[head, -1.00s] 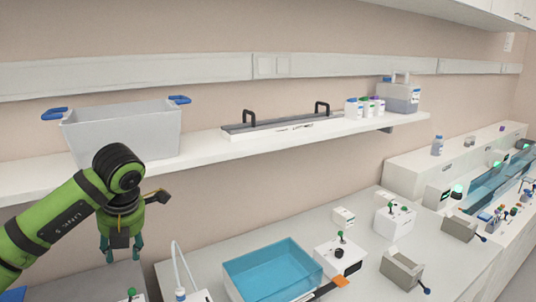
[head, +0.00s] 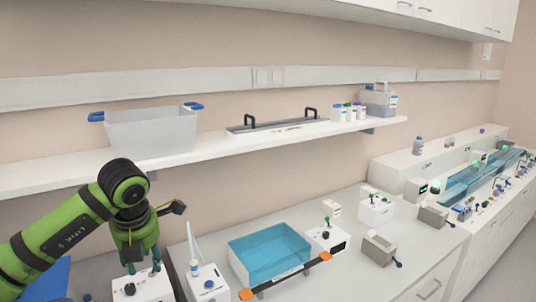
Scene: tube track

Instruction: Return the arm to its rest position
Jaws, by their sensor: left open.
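My left gripper (head: 142,266) hangs from the green arm (head: 64,236) at the lower left of the head view. Its fingers point down and are apart, with nothing visible between them. In the picture the fingertips overlap the back of a small white box (head: 148,289) with a dark knob; I cannot tell whether they touch it. My right gripper is not in view.
A water bath (head: 268,250) with blue liquid and orange handles stands right of the gripper. Beside it is a white device with a thin upright tube (head: 206,284). A shelf (head: 215,150) with a grey tub (head: 150,132) runs above.

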